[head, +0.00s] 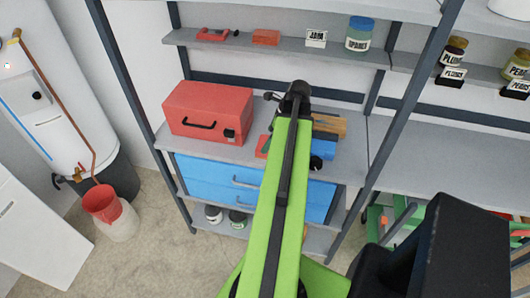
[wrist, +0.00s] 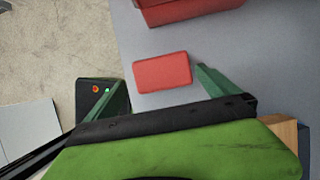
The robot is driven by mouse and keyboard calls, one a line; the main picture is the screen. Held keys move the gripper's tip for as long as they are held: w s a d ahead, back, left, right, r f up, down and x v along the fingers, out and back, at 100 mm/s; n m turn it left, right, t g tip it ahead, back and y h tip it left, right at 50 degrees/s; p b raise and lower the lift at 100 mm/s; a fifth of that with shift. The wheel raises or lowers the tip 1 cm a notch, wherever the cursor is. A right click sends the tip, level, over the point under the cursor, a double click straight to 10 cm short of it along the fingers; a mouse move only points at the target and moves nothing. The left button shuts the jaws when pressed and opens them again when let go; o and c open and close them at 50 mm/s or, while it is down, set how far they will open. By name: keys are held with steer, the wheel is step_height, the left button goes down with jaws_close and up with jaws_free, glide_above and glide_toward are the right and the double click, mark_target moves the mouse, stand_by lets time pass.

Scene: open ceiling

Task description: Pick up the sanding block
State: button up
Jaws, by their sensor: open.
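A flat red block (wrist: 162,72), which looks like the sanding block, lies on the grey bench top in the wrist view. A small part of it (head: 261,147) shows left of my arm in the head view. My gripper (wrist: 162,79) is open, with its green fingers apart on the left and right sides of the block. The right finger's tip is close to the block's right end; I cannot tell if they touch or how high the fingers are. My arm hides most of the gripper in the head view.
A red toolbox (head: 208,111) stands just beyond the block. Blue drawers (head: 220,179) are under the bench top (head: 345,170). Wooden and blue items (head: 328,126) lie right of my arm. The shelf above holds an orange block (head: 266,37) and a jar (head: 359,34).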

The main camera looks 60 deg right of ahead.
steer(key=b+x, duration=0.5)
steer(key=shift+d+f, duration=0.2)
steer(key=shift+f, duration=0.05)
steer(key=shift+r, duration=0.2)
steer(key=shift+c, duration=0.4)
steer(key=c, duration=1.3)
steer(key=shift+o, duration=0.2)
steer(key=shift+r+p, duration=0.5)
steer(key=shift+p, duration=0.15)
step_height(320, 180, up, 4)
steer(key=p, duration=0.4)
steer(key=s+d+r+p, duration=0.2)
steer(key=s+r+p, duration=0.1)
steer(key=s, duration=0.8)
steer(key=shift+d+r, duration=0.25)
steer(key=shift+d, duration=0.15)
